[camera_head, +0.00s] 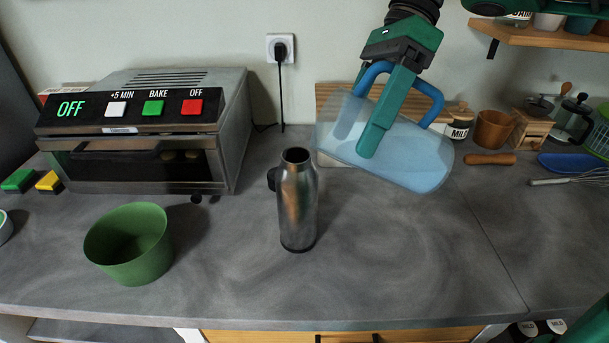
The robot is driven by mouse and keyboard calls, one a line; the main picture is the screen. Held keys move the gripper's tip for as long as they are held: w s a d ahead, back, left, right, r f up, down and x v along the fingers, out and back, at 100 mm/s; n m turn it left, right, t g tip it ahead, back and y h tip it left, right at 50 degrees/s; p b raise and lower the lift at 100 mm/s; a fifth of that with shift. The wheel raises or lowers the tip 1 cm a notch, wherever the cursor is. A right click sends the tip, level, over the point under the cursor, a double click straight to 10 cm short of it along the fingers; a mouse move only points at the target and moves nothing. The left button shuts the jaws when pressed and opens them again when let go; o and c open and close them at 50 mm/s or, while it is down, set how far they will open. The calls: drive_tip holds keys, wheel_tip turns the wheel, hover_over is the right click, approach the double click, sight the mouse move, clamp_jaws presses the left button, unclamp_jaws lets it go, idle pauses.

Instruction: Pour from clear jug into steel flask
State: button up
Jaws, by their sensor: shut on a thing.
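The steel flask (298,205) stands upright on the grey counter, its dark mouth open at the top and its black cap or lug at its left side. The clear jug (415,160) is held in the air to the right of the flask, tilted with its open end toward the left. Pale blue contents show inside it. My gripper (372,142) is shut on the jug, near its blue handle (430,98). The jug's left end is near the flask's mouth, a little above and to the right. No stream shows between them. The gripper's far finger is hidden.
A green bowl (130,245) stands left of the flask. An oven (150,130) stands behind it. A wooden board (335,95) leans at the wall behind the jug. The front right counter is clear.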

drive_tip(key=shift+a+r+h+p, duration=0.3)
drive_tip(key=shift+r+h+p, duration=0.35)
drive_tip(key=shift+h+p, duration=0.25)
idle(7.1)
